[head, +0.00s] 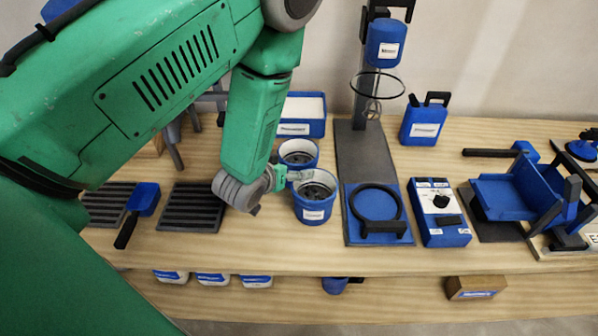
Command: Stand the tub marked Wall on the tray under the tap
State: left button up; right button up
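Two blue tubs with white labels stand on the bench: a front tub (313,211) and a back tub (298,165). Their lettering is too small to read, so I cannot tell which is marked Wall. My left gripper (298,177) is at the front tub's upper left rim; I cannot tell whether its fingers are closed on it. A blue square tray (358,236) with a black ring-shaped piece on it lies at the front of a dark stand base. A blue labelled tank (385,42) is high on the stand's post; any tap outlet is unclear. My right gripper is not identifiable.
A dark ring (377,98) hangs below the tank. A blue control box (440,215) stands right of the tray, with a blue jug (424,124) behind. A white-topped blue container (302,108) is behind the tubs. Ribbed dark mats (190,205) lie left. A shelf runs below.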

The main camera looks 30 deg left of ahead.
pick_arm(q)
notch_tip(320, 180, up, 2)
jog(key=s+a+t, duration=0.1)
jog(key=s+t, duration=0.1)
jog(key=b, duration=0.1)
send_near(305, 146)
jog(key=shift+m+y, duration=0.3)
jog(key=x, duration=0.2)
jog(key=b+x, duration=0.1)
jog(key=x, duration=0.1)
jog(key=shift+w+d+f, duration=0.1)
jog(key=shift+w+f, duration=0.1)
jog(key=shift+f, duration=0.15)
jog(key=shift+r, duration=0.15)
jog(key=c, duration=1.3)
